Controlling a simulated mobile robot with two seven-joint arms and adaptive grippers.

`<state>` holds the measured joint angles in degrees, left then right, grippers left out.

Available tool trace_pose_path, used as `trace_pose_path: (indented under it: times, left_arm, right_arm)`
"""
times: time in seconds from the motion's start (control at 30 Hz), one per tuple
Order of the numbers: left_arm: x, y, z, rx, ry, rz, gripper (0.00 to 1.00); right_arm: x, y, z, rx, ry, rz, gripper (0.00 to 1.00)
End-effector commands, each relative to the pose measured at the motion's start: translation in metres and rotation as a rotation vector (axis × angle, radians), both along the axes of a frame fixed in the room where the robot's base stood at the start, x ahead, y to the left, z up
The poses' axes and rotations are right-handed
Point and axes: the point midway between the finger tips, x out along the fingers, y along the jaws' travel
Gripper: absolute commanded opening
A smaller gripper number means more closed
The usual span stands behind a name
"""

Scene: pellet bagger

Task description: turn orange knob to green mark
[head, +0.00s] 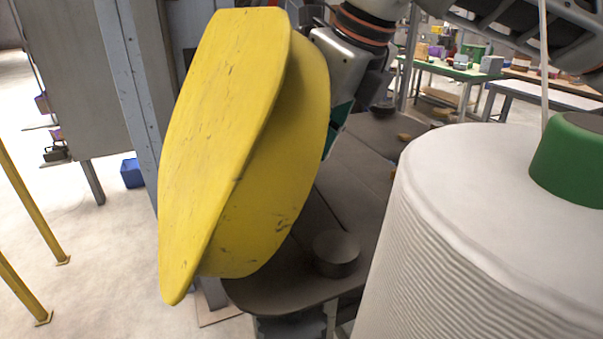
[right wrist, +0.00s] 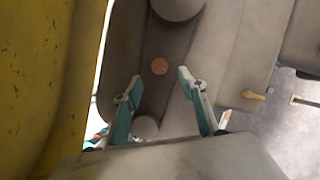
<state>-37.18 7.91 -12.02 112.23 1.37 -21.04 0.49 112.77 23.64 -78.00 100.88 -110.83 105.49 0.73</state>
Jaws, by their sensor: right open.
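In the right wrist view my right gripper (right wrist: 159,79) is open and empty, its two teal fingers apart above a dark grey surface. A small yellow-orange handle-like piece (right wrist: 254,95) sits further right on a grey panel. In the head view my right arm comes in from the upper right, and the gripper is mostly hidden behind the yellow guard. I cannot make out a green mark. My left gripper is not in view.
A large yellow guard (head: 235,140) stands close on the left of the right gripper. A grey cylinder (head: 336,253) stands on the dark machine top (head: 285,285). A big white thread cone (head: 470,230) with a green cap (head: 570,160) blocks the right foreground.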

Motion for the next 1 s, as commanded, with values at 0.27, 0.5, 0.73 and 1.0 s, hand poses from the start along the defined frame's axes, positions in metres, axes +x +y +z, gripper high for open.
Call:
trace_pose_path:
  times: [0.27,0.5,0.73,1.0]
  left_arm:
    - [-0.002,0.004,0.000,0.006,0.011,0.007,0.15]
    - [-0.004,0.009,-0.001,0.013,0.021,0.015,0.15]
    - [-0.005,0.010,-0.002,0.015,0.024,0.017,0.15]
    - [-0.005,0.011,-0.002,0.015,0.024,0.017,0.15]
  right_arm:
    - [0.009,0.011,-0.036,-0.003,0.005,0.002,0.41]
    - [0.017,0.019,-0.063,-0.001,0.002,0.000,0.41]
    - [0.019,0.021,-0.070,0.000,0.002,-0.001,0.41]
    - [0.019,0.021,-0.070,0.000,0.001,0.000,0.15]
